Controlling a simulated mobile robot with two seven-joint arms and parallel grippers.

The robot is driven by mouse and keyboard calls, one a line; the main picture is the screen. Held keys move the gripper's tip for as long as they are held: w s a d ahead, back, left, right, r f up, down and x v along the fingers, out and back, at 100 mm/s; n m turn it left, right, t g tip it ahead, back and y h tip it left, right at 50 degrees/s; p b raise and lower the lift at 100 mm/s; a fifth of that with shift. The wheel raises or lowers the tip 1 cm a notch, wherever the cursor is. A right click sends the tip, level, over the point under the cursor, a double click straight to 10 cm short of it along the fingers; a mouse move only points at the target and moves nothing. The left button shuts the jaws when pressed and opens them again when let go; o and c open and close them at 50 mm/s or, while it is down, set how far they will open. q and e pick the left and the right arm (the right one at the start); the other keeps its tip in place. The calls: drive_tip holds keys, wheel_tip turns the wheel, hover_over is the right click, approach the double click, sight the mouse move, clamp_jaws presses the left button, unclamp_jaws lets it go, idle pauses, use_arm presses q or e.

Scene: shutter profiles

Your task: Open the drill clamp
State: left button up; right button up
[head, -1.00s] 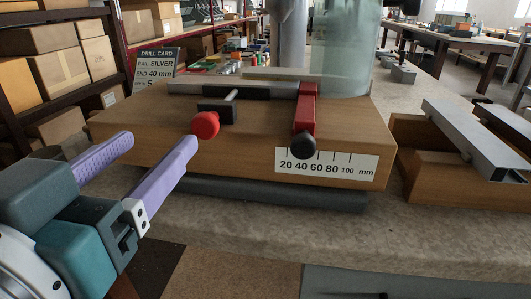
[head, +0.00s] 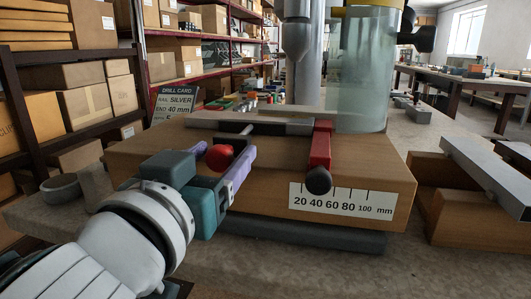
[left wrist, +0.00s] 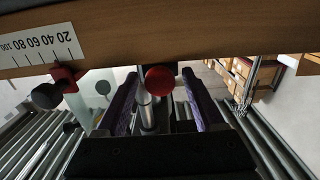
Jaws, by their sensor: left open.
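The drill clamp's red ball knob (head: 219,157) sits at the front left of the wooden drill block (head: 150,155). It also shows in the left wrist view (left wrist: 160,80). My left gripper (head: 226,153) is open, with one purple finger on each side of the knob. In the left wrist view the knob appears between the fingers (left wrist: 160,76), with a gap on each side. Whether a finger touches it I cannot tell. The clamp's far end is partly hidden by my gripper. My right gripper is not in view.
A red stop (head: 321,145) with a black knob (head: 318,180) stands right of the clamp, above a scale label (head: 345,201). A clear guard (head: 362,75) and grey spindle (head: 297,40) rise behind. A drill card (head: 176,102) stands at left.

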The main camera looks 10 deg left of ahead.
use_arm(q)
clamp_jaws()
idle(0.7)
idle(0.8)
